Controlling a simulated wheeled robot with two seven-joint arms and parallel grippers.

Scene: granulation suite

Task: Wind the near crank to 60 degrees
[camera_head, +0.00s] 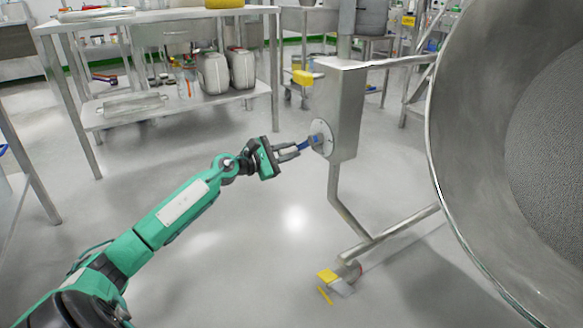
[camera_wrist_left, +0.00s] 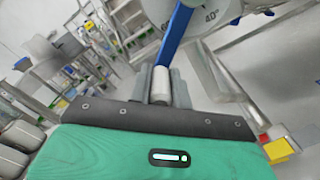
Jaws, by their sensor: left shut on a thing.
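The crank has a blue arm (camera_head: 305,146) and sits on a round pale dial plate (camera_head: 322,139) on the side of a steel column box. My left gripper (camera_head: 290,151) is shut on the crank's handle. In the left wrist view the pale cylindrical handle (camera_wrist_left: 161,84) sits between the fingers, and the blue arm (camera_wrist_left: 179,30) runs up from it. The dial plate (camera_wrist_left: 208,40) shows a 40° mark right of the arm and a partly hidden mark starting with 6 to its left. My right gripper is not in view.
The steel column (camera_head: 343,108) stands on a bent leg with a yellow-marked foot (camera_head: 328,276). A large steel drum (camera_head: 470,130) fills the right side. A steel rack (camera_head: 180,107) with white canisters (camera_head: 213,74) stands behind my arm. The floor around my left arm is open.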

